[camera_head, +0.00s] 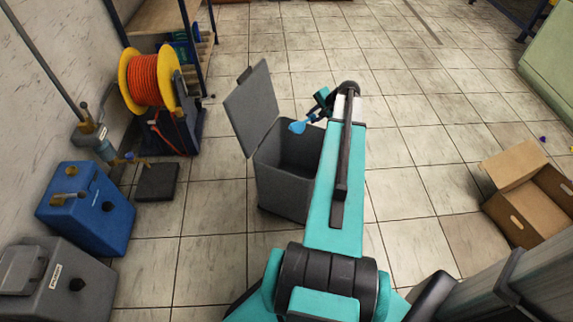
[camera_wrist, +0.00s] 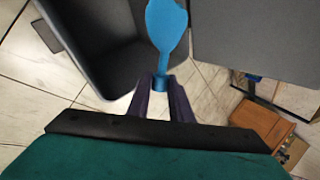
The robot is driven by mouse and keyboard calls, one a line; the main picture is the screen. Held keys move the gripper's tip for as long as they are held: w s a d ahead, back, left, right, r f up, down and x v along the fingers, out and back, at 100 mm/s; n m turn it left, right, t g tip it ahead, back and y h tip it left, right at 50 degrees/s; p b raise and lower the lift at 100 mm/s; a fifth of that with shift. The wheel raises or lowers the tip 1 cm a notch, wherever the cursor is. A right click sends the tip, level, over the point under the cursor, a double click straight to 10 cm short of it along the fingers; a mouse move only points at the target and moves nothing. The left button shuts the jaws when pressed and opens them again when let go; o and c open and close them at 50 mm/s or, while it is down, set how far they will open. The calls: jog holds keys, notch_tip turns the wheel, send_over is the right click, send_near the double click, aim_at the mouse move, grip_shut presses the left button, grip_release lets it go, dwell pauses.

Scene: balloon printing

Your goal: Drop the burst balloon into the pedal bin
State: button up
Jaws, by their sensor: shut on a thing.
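The burst balloon (camera_head: 299,126) is a limp blue piece. It also shows in the wrist view (camera_wrist: 167,24), with its narrow neck between my fingertips. My gripper (camera_head: 313,117) is shut on that neck; its dark fingers show in the wrist view (camera_wrist: 161,84). The pedal bin (camera_head: 281,190) is a grey box with its lid (camera_head: 251,108) swung up and open. In the head view the balloon appears over the bin's far rim, near the opening. In the wrist view the bin's dark inside (camera_wrist: 105,35) lies beyond the balloon. My arm hides the bin's right side.
An orange hose reel (camera_head: 152,80) stands at the left by the wall. A blue machine (camera_head: 85,212) and a grey one (camera_head: 60,285) are at the lower left. A dark plate (camera_head: 158,182) lies on the floor. An open cardboard box (camera_head: 530,195) is at the right.

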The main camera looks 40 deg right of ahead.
jog(key=shift+f+b, duration=1.6)
jog(key=shift+f, duration=0.9)
jog(key=o, duration=1)
jog(key=shift+r, duration=0.15)
jog(key=p+v, duration=0.2)
jog(key=v, duration=1.1)
jog(key=shift+s+r, duration=0.2)
jog(key=shift+s, duration=0.05)
